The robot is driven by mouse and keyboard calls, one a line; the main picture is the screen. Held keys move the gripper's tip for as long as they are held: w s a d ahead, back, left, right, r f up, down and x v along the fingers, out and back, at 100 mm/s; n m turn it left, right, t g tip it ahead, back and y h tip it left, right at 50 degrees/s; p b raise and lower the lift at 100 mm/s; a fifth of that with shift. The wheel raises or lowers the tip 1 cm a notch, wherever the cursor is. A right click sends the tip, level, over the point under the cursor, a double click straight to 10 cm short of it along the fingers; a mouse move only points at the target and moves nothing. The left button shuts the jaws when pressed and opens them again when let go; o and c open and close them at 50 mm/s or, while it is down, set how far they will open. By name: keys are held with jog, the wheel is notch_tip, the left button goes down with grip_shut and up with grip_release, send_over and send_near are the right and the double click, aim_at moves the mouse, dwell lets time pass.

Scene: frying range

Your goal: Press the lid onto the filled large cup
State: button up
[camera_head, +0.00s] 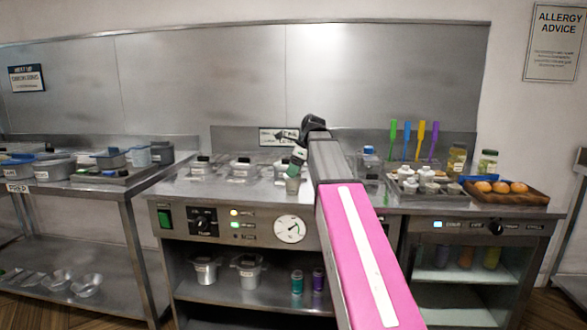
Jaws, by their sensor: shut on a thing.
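My gripper (297,160) is at the middle of the picture, beyond my pink and white arm link, and points down. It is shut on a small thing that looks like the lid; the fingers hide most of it. A small pale cup (292,187) stands right below the gripper, near the front edge of the steel counter. The lid is at the cup's top, but I cannot tell whether it is seated or just above the rim. The cup's contents are not visible.
Lidded pans (241,168) are set in the counter to the left. A tray of small containers (425,184), coloured upright utensils (420,140) and a wooden tray of buns (507,196) stand to the right. My arm hides part of the counter.

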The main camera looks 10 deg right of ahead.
jog(key=shift+r, duration=0.15)
dwell(0.5)
grip_shut()
jog(key=shift+w+d, duration=0.25)
jog(key=shift+w, duration=0.2)
dwell(0.8)
dwell(0.7)
jog(key=shift+o, duration=2.2)
grip_release()
jog(key=shift+r, duration=0.15)
